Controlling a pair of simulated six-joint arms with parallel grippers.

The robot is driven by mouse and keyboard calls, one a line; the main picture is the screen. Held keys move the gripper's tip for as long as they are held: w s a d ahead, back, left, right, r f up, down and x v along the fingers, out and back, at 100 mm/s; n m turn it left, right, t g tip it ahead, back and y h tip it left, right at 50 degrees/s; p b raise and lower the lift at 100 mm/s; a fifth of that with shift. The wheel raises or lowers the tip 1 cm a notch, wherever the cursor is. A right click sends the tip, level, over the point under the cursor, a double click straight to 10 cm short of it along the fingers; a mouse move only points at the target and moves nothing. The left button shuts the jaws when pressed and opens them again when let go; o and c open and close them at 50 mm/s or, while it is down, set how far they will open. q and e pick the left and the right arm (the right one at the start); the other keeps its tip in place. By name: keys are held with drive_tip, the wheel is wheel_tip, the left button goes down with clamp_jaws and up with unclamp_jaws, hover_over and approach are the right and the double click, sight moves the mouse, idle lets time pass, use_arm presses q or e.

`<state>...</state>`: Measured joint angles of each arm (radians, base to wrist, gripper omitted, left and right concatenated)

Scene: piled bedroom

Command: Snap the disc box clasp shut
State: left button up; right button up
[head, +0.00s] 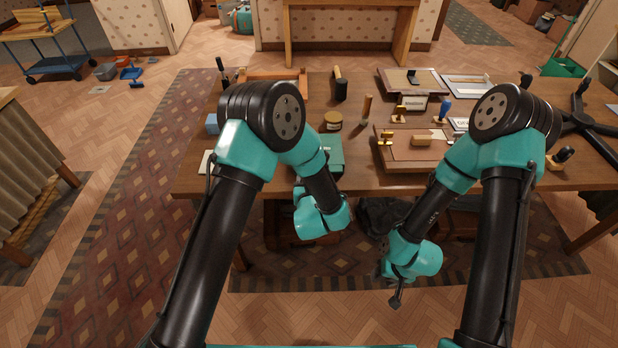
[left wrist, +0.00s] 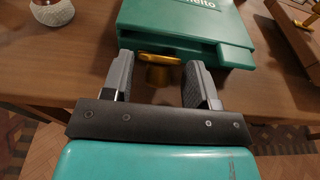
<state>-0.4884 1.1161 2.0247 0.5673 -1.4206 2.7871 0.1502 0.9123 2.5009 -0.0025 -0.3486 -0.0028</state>
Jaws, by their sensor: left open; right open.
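The green disc box (left wrist: 180,25) lies on the table with part of a white label on its top in the left wrist view. In the head view the box (head: 335,150) is partly hidden by my left arm. A gold clasp (left wrist: 158,62) shows at the box's front edge. My left gripper (left wrist: 158,85) is open, its two grey fingers on either side of the clasp, apart from it as far as I can see. My left fingers are hidden in the head view. My right gripper (head: 394,290) is open and empty, low in front of the table.
A dark stand (head: 590,120) is at the far right. The floor in front is clear around my right gripper.

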use_arm(q)
drive_tip(key=shift+s+r, duration=0.15)
drive_tip(key=shift+s, duration=0.8)
drive_tip(key=shift+s+r, duration=0.15)
drive_tip(key=shift+s, duration=0.8)
drive_tip(key=shift+f, duration=0.1)
